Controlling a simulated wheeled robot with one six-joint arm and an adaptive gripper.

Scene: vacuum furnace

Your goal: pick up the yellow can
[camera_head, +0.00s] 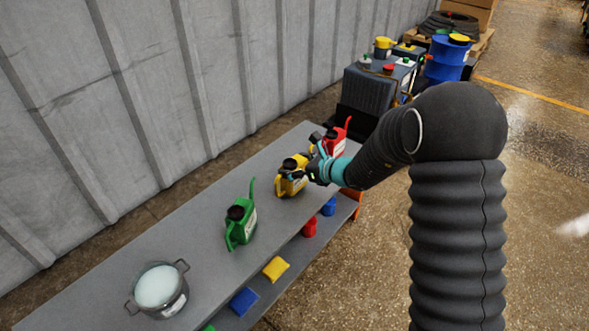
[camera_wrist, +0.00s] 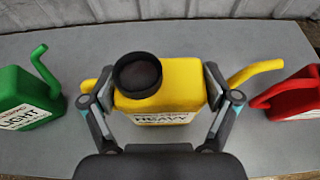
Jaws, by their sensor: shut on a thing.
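The yellow can (camera_head: 283,187) stands on the grey table between a green can and a red can. In the wrist view the yellow can (camera_wrist: 183,86) has a black cap, a spout pointing right and a white label reading "HEAVY". My gripper (camera_head: 306,170) reaches it from the right in the head view. In the wrist view my gripper (camera_wrist: 161,90) has one finger on each side of the can's body, shut on it. The can is upright. I cannot tell whether its base touches the table.
The green can (camera_head: 242,220) and red can (camera_head: 334,142) stand on either side on the tabletop (camera_head: 200,265). A pot (camera_head: 157,288) of pale liquid sits at the near end. Colored items lie on a lower shelf (camera_head: 292,258). A corrugated wall (camera_head: 120,90) runs behind.

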